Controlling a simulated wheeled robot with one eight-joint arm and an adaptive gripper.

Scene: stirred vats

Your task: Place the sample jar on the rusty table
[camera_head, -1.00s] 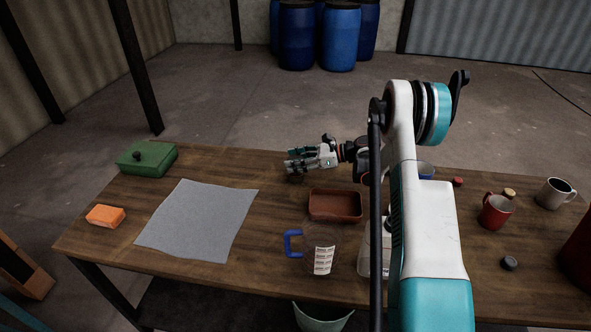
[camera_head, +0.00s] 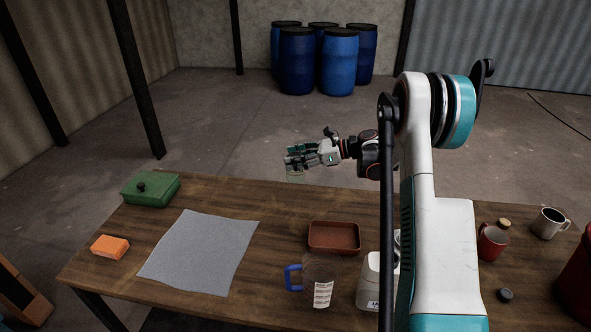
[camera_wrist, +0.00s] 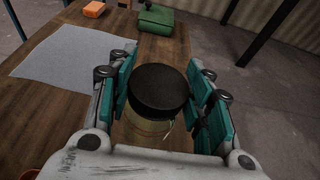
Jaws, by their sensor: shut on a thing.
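The sample jar (camera_wrist: 158,92), with a round black lid and a pale clear body, sits between the teal fingers of my gripper (camera_wrist: 160,100) in the wrist view. The fingers are shut on it. In the head view my gripper (camera_head: 300,160) is near the far edge of the wooden table, and the jar's pale body (camera_head: 295,177) hangs below the fingers, seemingly raised above the tabletop. The wooden table (camera_head: 215,197) is brown; no clearly rusty table shows in these views.
Blue barrels (camera_head: 338,63) stand at the back.

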